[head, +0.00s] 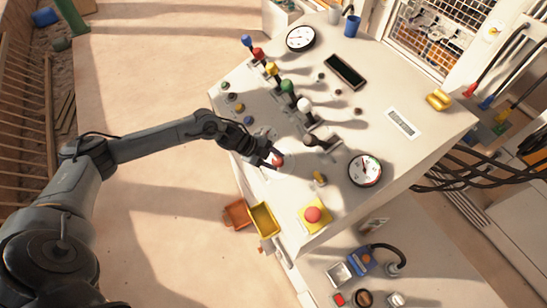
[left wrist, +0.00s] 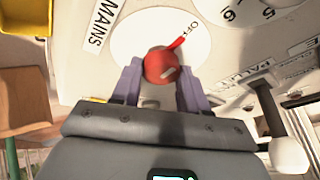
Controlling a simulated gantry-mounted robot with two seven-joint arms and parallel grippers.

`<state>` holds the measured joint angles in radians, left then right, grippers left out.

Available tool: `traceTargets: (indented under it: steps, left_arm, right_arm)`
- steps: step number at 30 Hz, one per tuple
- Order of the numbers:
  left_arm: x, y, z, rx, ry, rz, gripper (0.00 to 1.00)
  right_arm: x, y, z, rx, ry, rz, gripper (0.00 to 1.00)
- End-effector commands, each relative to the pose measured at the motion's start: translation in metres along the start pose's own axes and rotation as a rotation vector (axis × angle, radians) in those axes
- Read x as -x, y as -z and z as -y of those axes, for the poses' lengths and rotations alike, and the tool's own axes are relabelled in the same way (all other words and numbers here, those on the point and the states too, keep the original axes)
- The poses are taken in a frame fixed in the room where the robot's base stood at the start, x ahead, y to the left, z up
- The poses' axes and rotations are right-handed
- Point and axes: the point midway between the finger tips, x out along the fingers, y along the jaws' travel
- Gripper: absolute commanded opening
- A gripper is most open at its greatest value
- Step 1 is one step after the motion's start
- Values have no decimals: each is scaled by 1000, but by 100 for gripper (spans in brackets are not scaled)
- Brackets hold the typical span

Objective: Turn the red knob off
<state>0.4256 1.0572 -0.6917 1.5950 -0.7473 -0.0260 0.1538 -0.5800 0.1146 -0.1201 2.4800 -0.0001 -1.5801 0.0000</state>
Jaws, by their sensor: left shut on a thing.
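The red knob (head: 278,160) is on the front edge area of the control panel. It also shows in the left wrist view (left wrist: 161,66), on a white round plate (left wrist: 125,38). The plate carries an "OFF" label and a red pointer mark (left wrist: 176,43) beside it; the "MAINS" label (left wrist: 102,27) is to its left. My left gripper (head: 272,159) is at the knob, its two purple fingers (left wrist: 160,85) shut on either side of it. The fingers and my wrist hide part of the plate. My right gripper is not in view.
The panel (head: 436,124) carries several coloured levers, dials and a red mushroom button (head: 312,214) on a yellow base. A white-knobbed lever (left wrist: 288,155) stands close to my right finger in the left wrist view. A yellow bin (head: 263,219) hangs at the panel's front.

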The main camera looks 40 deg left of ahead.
Motion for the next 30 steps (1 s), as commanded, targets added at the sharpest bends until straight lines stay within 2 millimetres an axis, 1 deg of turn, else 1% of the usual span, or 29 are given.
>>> traceTargets:
  steps: [12, 13, 15, 18, 26, 30]
  left_arm:
    - [0, 0, 1, 9, 6, 1, 13]
    - [0, 0, 1, 9, 6, 1, 45]
    - [0, 0, 1, 9, 6, 1, 56]
    - [0, 0, 1, 8, 5, 1, 69]
    - [0, 0, 0, 8, 4, 1, 69]
    - [6, -2, 0, 8, 4, 3, 69]
  right_arm:
    - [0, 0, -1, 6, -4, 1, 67]
    - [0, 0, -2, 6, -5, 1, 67]
    - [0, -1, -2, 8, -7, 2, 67]
    - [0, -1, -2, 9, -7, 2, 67]
    - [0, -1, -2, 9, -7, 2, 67]
    - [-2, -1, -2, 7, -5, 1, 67]
